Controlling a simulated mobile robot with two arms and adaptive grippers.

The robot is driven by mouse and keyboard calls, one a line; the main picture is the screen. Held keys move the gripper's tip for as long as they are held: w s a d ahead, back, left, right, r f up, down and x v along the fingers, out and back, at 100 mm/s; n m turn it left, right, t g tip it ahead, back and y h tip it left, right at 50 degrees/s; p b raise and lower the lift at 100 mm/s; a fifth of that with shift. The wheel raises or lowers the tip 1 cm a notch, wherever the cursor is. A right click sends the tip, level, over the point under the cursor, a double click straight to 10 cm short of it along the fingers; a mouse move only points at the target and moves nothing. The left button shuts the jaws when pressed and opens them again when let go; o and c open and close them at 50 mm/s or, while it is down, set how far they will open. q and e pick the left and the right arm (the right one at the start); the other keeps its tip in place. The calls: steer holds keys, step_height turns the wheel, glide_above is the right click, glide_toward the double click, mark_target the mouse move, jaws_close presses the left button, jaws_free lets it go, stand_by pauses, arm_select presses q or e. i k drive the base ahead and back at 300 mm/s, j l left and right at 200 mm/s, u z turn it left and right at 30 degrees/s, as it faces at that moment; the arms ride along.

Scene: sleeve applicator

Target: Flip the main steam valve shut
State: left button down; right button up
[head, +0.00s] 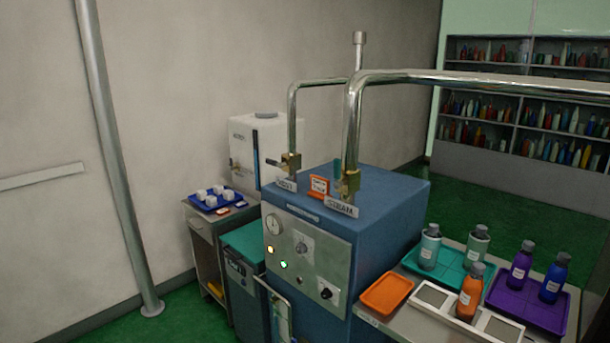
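The steam valve (348,184) is a brass body at the foot of the thick metal pipe, on top of the blue machine (390,195). A plate reading "STEAM" (341,208) is in front of it. A small green part (337,166), perhaps its lever, stands up beside the pipe; its exact position is hard to tell. A second brass valve (291,161) sits on the thinner pipe to the left, with a dark lever (272,162) pointing left and a label plate (286,184) below. Neither of my grippers is in view.
An orange sign (318,186) stands between the valves. The front panel (305,254) has a gauge, lit lamps and knobs. Bottles and trays fill the right bench (384,328). A white tank (243,140) and cart (209,228) stand left. The thick pipe (480,82) runs overhead rightward.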

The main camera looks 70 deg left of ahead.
mark_target(337, 184)
steer(key=u, duration=1.85)
